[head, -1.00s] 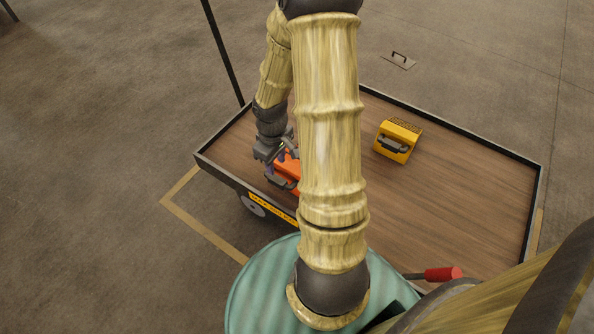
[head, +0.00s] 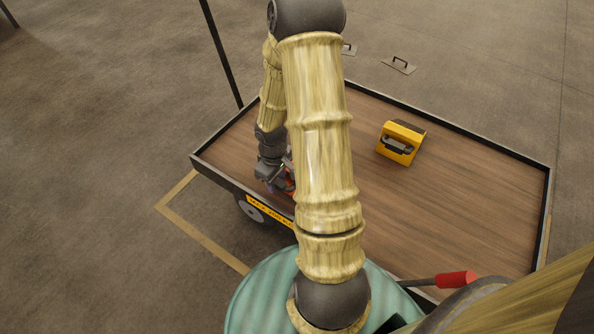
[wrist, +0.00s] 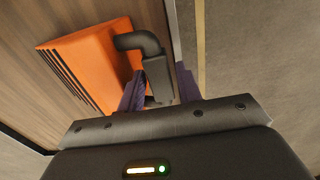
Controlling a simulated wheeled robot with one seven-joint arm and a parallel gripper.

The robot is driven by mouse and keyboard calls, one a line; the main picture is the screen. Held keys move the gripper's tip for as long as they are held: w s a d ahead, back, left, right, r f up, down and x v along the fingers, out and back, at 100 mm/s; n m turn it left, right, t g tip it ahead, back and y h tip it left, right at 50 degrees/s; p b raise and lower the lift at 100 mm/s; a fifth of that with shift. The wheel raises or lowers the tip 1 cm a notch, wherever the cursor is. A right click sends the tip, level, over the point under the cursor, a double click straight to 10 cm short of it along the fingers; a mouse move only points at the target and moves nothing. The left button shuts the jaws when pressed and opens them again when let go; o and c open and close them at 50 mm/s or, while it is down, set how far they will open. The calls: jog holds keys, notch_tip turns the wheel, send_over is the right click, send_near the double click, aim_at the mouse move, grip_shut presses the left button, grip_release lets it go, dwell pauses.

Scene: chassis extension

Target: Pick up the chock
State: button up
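An orange chock (wrist: 92,60) with slots along one side and a dark handle (wrist: 158,78) lies on the cart's wooden deck in the wrist view. In the head view only a small part of it (head: 290,186) shows behind my arm. My gripper (wrist: 159,80) has its two purple fingers on either side of the handle, one between handle and body, the other outside. The fingers look open around the handle, with narrow gaps. A yellow chock (head: 402,141) with a dark handle stands apart on the deck to the right.
The cart deck (head: 455,195) has a low dark rim and is bare around the yellow chock. A dark pole (head: 220,50) rises at the left. A red-handled lever (head: 455,279) is near the front. Two floor plates with handles lie beyond the cart.

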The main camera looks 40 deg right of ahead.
notch_tip(320, 180, down, 5)
jog(key=b, duration=0.3)
jog(key=shift+r, duration=0.15)
jog(key=shift+r, duration=0.1)
jog(key=shift+w, duration=0.1)
grip_shut()
